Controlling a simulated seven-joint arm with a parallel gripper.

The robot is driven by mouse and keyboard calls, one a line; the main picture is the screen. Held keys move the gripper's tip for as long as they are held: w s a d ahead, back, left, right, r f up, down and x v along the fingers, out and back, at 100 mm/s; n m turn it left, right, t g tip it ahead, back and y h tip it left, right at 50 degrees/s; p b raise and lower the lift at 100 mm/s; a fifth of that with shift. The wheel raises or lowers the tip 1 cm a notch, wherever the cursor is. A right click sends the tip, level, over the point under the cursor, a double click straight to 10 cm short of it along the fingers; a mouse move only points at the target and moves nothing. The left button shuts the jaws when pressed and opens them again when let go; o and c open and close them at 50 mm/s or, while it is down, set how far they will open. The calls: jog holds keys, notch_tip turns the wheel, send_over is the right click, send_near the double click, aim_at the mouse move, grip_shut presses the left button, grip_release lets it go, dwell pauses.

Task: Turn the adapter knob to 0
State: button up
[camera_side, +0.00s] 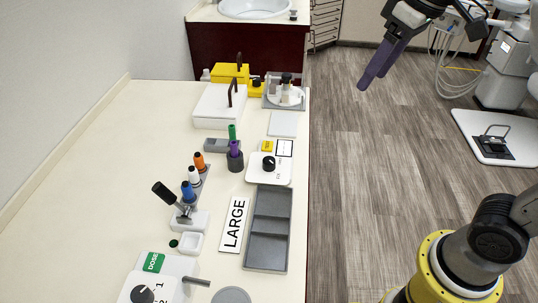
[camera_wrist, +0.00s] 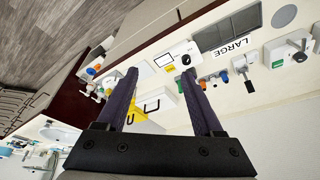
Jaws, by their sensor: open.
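A white unit (camera_side: 257,177) with a black knob (camera_side: 268,163), a small yellow label and a white card stands at the counter's right edge. Its label is too small to read, so I cannot confirm it is the adapter. A second black knob (camera_side: 142,294) sits on a white box with a green DOSE label (camera_side: 154,262) at the near left. My gripper (camera_side: 363,86) hangs over the floor, right of the counter and apart from both knobs. In the wrist view my gripper (camera_wrist: 160,73) is open and empty. The yellow-labelled unit's knob (camera_wrist: 186,59) lies beyond the right finger's tip.
Coloured bottles (camera_side: 194,175) stand farther left. A white box with a handle (camera_side: 220,106) stands behind. Air over the floor is clear.

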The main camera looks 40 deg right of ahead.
jog(key=w+a+g, duration=0.1)
jog(key=w+a, duration=0.2)
jog(key=w, duration=0.3)
jog(key=n+g, duration=0.2)
jog(key=g, duration=0.1)
send_over(269, 159)
notch_tip(269, 159, down, 10)
notch_tip(269, 159, down, 14)
jog(key=shift+r, duration=0.15)
grip_shut()
